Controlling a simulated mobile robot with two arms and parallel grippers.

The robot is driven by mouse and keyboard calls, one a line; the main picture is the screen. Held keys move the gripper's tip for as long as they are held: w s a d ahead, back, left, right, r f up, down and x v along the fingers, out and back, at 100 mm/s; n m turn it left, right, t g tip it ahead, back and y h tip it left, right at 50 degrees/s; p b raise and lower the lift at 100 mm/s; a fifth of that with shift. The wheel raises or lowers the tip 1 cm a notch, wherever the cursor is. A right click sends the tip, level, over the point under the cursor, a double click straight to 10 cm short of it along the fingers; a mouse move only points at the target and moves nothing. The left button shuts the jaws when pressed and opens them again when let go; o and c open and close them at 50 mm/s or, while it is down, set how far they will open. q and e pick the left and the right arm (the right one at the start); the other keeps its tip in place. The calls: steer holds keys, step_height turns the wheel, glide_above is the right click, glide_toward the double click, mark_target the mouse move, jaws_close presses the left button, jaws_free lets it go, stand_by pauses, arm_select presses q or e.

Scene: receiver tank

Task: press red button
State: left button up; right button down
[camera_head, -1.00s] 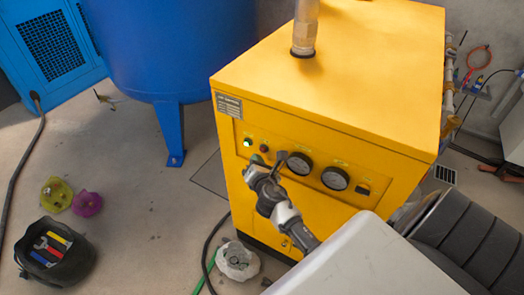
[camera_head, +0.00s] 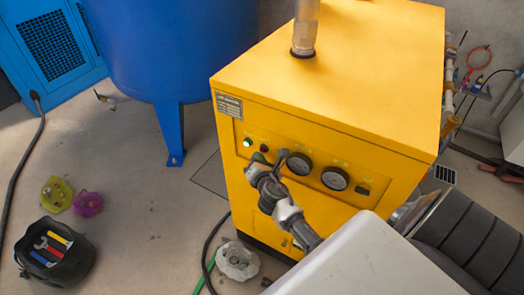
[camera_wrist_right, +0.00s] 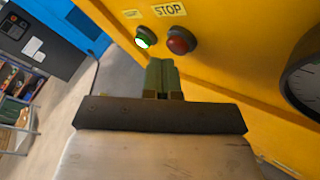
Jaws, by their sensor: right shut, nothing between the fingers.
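The red button (camera_wrist_right: 181,41) is on the front panel of the yellow machine (camera_head: 340,80), under a STOP label (camera_wrist_right: 169,10). It also shows small and dark red in the head view (camera_head: 264,148). A lit green button (camera_wrist_right: 146,37) sits just left of it. My right gripper (camera_wrist_right: 160,68) is shut and empty, its fingertips just below and between the two buttons in the wrist view. Contact with the panel cannot be told. In the head view the right gripper (camera_head: 259,160) is close below the red button. My left gripper is not in view.
Two round gauges (camera_head: 299,164) and a dark switch (camera_head: 363,190) are on the panel right of the buttons. A blue tank (camera_head: 180,50) stands at the left. A black tool bag (camera_head: 55,252) and several small items lie on the floor.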

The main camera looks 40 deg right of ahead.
steer(key=shift+w+d, duration=0.15)
steer(key=shift+d, duration=0.25)
stand_by(0.3)
steer(key=shift+s+a, duration=0.35)
steer(key=shift+a, duration=0.45)
steer(key=a, duration=0.1)
steer(key=s+a, duration=0.1)
steer(key=a, duration=0.1)
steer(key=s+a, duration=0.1)
steer(key=shift+a, duration=0.35)
stand_by(0.8)
